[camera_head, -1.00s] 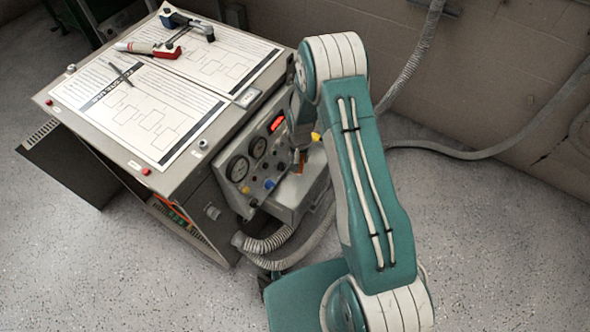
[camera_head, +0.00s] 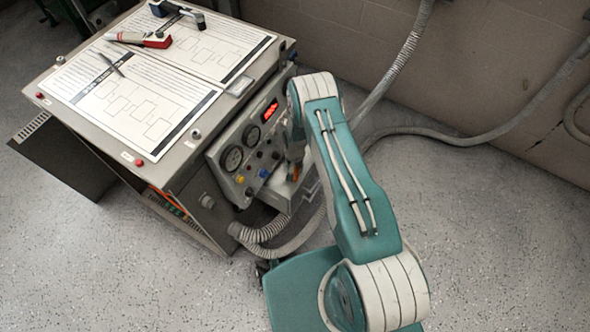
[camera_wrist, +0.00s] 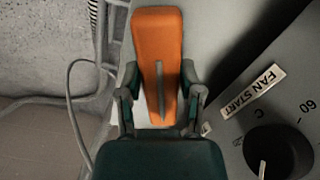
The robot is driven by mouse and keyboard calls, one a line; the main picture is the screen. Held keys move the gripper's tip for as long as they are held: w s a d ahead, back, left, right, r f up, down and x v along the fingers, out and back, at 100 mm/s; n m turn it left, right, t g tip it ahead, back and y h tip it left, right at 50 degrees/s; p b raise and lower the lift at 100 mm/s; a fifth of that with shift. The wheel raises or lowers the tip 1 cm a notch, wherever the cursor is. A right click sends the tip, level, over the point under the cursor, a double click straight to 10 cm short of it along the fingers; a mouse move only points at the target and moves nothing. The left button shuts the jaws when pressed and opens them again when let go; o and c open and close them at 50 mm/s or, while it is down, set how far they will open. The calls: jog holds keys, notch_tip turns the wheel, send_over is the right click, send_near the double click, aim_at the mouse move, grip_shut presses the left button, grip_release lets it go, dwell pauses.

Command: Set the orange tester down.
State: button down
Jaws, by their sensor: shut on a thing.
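The orange tester (camera_wrist: 158,50) is between the two fingers of my gripper (camera_wrist: 162,92) in the wrist view, and the gripper is shut on it. A thin grey cable runs at its left. In the head view, a small orange bit of the tester (camera_head: 295,172) shows beside the gauge panel, over the grey tray (camera_head: 281,193) on the cabinet's side. My arm hides most of the gripper there. I cannot tell whether the tester touches the tray.
The cabinet (camera_head: 128,145) has paper sheets, a red-and-white tool (camera_head: 140,39) and a blue-and-black tool (camera_head: 178,12) on top. A black knob (camera_wrist: 280,152) by a FAN START label is close at the right. Corrugated hoses (camera_head: 268,233) hang below the panel.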

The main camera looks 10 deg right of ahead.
jog(key=shift+f, duration=1.15)
jog(key=shift+c, duration=1.3)
grip_release()
